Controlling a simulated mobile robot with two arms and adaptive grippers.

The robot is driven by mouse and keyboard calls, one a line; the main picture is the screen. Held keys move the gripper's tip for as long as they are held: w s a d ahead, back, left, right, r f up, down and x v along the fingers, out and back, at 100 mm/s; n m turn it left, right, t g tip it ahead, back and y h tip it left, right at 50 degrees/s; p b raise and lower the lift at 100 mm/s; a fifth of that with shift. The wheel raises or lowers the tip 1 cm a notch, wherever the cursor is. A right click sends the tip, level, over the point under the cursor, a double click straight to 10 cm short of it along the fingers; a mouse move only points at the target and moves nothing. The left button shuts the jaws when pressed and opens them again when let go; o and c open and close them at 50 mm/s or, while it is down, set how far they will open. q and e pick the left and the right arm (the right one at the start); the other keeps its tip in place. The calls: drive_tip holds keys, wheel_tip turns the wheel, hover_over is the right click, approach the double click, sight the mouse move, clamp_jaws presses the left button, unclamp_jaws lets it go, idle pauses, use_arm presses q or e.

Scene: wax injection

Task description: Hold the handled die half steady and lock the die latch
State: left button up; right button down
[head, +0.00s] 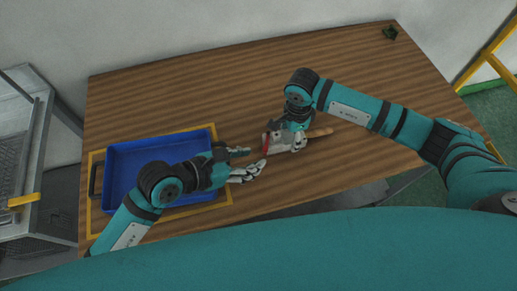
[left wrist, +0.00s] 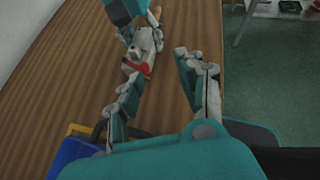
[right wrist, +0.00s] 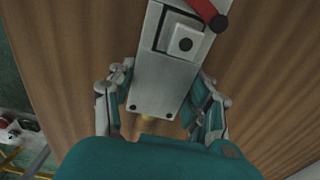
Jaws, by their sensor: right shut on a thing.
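The die (head: 279,142) is a grey metal block above the middle of the table. A red latch (head: 265,143) is on its left end and a wooden handle (head: 320,132) sticks out to the right. In the right wrist view my right gripper (right wrist: 162,100) is shut on the sides of the grey die (right wrist: 160,75), with the red latch (right wrist: 206,12) at the top edge. My left gripper (head: 256,159) is open and empty, just left of the die. In the left wrist view the die (left wrist: 145,42) and its latch (left wrist: 137,67) lie beyond the open left fingers (left wrist: 157,85).
A blue tray (head: 120,150) in a yellow outline is on the table's left, partly under my left arm. A small dark green object (head: 390,32) is at the far right corner. The back of the wooden table (head: 210,95) is clear. A metal cabinet (head: 20,150) stands left.

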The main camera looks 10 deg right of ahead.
sight(265, 148)
use_arm(q)
drive_tip(key=w+d+r+g+y, duration=0.1)
drive_tip(key=w+r+g+y, duration=0.25)
drive_tip(key=r+y, duration=0.3)
drive_tip(key=shift+m+t, duration=0.3)
drive_tip(key=shift+t, duration=0.15)
drive_tip(key=x, duration=1.2)
drive_tip(key=shift+w+a+f, duration=0.1)
drive_tip(key=shift+f, duration=0.25)
drive_tip(key=shift+c, duration=0.4)
clamp_jaws()
